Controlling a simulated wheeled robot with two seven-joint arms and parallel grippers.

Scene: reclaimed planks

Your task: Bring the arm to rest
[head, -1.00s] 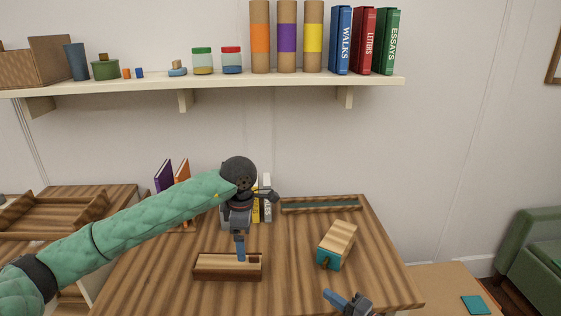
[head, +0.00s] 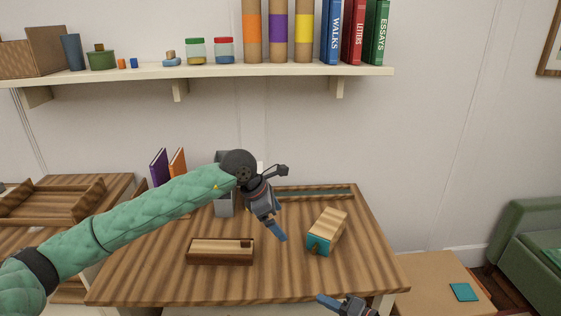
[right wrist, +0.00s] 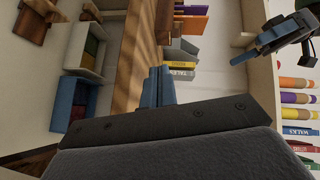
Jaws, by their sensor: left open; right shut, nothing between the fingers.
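My left arm comes in from the left in the head view. Its gripper (head: 280,236) is open and empty, above the table, tilted down and right between a long wooden box (head: 220,258) and a teal box with a wooden top (head: 318,243). It appears apart from both. In the right wrist view the left gripper (right wrist: 240,58) shows at upper right. My right gripper (head: 324,299) is shut and empty at the table's front edge. Its blue fingers also show together in the right wrist view (right wrist: 158,86).
The striped wooden table (head: 150,275) has free room at left front. A narrow tray (head: 340,192) lies at its back. Purple and orange books (head: 168,165) stand behind the arm. A wall shelf (head: 200,74) holds jars, tubes and books. A cardboard-coloured surface (head: 425,285) is at right.

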